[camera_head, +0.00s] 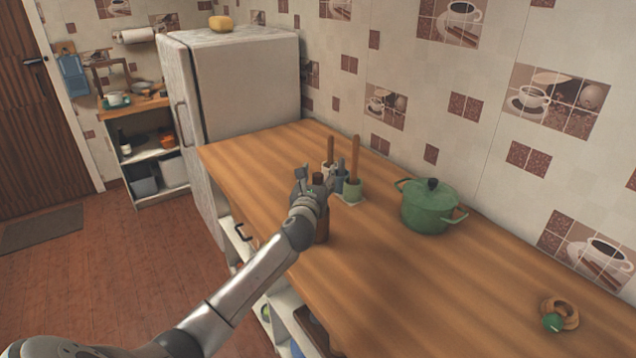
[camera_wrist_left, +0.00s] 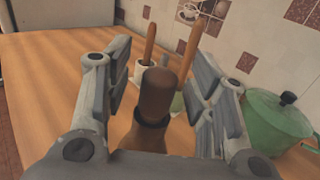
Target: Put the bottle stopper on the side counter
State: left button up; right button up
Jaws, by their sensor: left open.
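The bottle stopper (camera_wrist_left: 156,92), brown with a rounded top, sits in the neck of a dark brown bottle (camera_head: 322,230) on the long wooden counter (camera_head: 245,160). In the head view the stopper (camera_head: 318,179) shows between the fingers of my left gripper (camera_head: 320,177). In the left wrist view the gripper (camera_wrist_left: 158,75) is open, one finger on each side of the stopper, with visible gaps. My left arm hides part of the bottle. A smaller wood-topped counter (camera_head: 125,113) stands at the back left; I cannot tell whether it is the side counter. My right gripper is out of view.
Utensils in holders (camera_head: 353,190) stand close behind the bottle. A green pot (camera_head: 430,208) is to their right. A wooden ring with a green ball (camera_head: 553,322) lies front right. A fridge (camera_head: 250,85) stands at the counter's far end. The counter's far left part is clear.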

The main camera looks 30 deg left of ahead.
pick_arm(q)
jog(key=c, duration=0.9)
jog(key=shift+c, duration=0.2)
